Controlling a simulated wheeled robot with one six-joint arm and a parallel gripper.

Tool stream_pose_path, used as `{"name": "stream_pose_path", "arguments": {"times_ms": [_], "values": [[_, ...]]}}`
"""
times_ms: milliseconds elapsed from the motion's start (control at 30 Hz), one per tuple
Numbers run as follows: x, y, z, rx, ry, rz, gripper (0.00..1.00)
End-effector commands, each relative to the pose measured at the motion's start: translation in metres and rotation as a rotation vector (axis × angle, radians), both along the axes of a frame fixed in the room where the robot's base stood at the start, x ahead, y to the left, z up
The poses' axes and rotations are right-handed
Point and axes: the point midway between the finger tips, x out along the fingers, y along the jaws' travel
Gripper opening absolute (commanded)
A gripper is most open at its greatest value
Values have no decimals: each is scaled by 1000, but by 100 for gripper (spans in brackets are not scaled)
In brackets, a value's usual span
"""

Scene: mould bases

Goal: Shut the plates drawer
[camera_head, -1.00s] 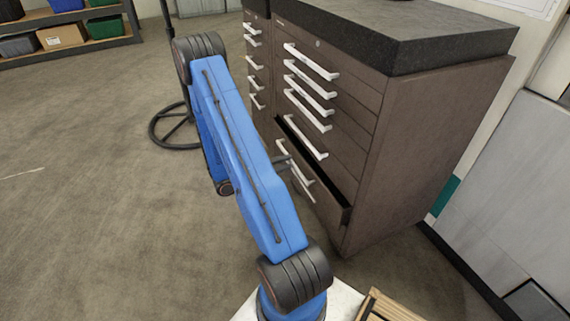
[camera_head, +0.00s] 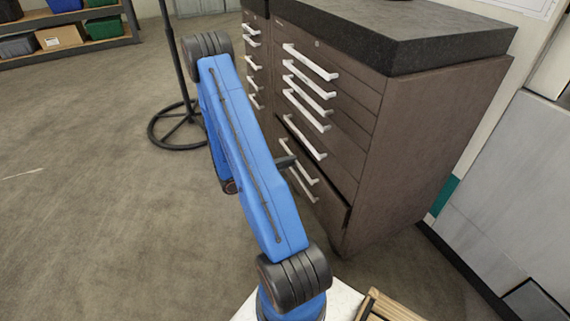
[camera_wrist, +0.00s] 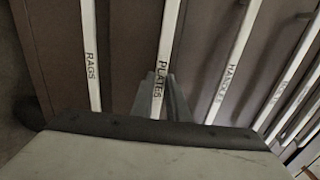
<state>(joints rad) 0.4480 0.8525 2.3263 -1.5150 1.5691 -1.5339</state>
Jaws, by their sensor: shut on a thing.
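The plates drawer (camera_head: 322,192) is low in the brown cabinet. Its front is nearly flush, with a thin dark gap at its right edge in the head view. Its white handle (camera_wrist: 166,45), marked PLATES, runs up the middle of the wrist view. My gripper (camera_wrist: 163,95) is shut on this handle, one grey finger on each side of it. In the head view, my blue arm hides most of the gripper and part of the lower drawer fronts.
The rags handle (camera_wrist: 90,55) is left of the gripper and the handles handle (camera_wrist: 236,55) is right of it in the wrist view. A dark wheel-like stand base (camera_head: 178,127) is on the floor left of the cabinet (camera_head: 420,150).

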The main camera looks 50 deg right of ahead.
Motion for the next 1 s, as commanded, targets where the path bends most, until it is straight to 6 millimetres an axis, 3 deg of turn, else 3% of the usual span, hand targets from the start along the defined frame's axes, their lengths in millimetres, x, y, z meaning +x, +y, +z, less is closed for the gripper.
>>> {"name": "stream_pose_path", "arguments": {"times_ms": [200, 500, 533, 600, 1000], "values": [[-12, -21, 0, 1, 0, -1, 0], [-13, -23, 0, 0, -1, 0, 0], [-13, -23, 0, 0, -1, 0, 21], [-13, -23, 0, 0, -1, 0, 33], [-9, -18, 0, 1, 0, 1, 33]]}}
